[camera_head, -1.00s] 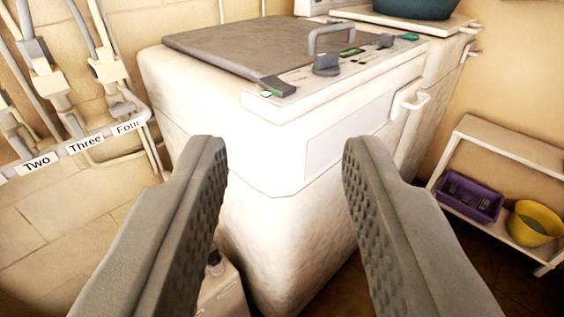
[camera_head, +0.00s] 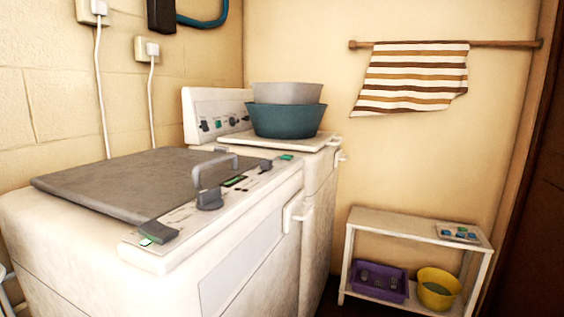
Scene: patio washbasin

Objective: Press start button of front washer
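The front washer (camera_head: 80,265) is the nearer white machine at the lower left. Its grey lid (camera_head: 120,187) is down and has a raised handle (camera_head: 214,165). The slanted control strip (camera_head: 180,222) runs along the lid's right side. It carries a grey dial (camera_head: 209,199), a small lit display (camera_head: 236,182), a second dark knob (camera_head: 265,166), a green piece (camera_head: 286,157) at the far end and a small green light (camera_head: 147,241) by a dark block at the near end. I cannot tell which is the start button. My gripper is out of view.
A second white machine (camera_head: 321,190) stands behind, with a teal basin (camera_head: 286,121) and grey tub (camera_head: 288,92) on top. A white shelf (camera_head: 400,222) with a purple basket (camera_head: 380,281) and yellow bucket (camera_head: 438,287) is at right. A striped towel (camera_head: 415,78) hangs on the wall.

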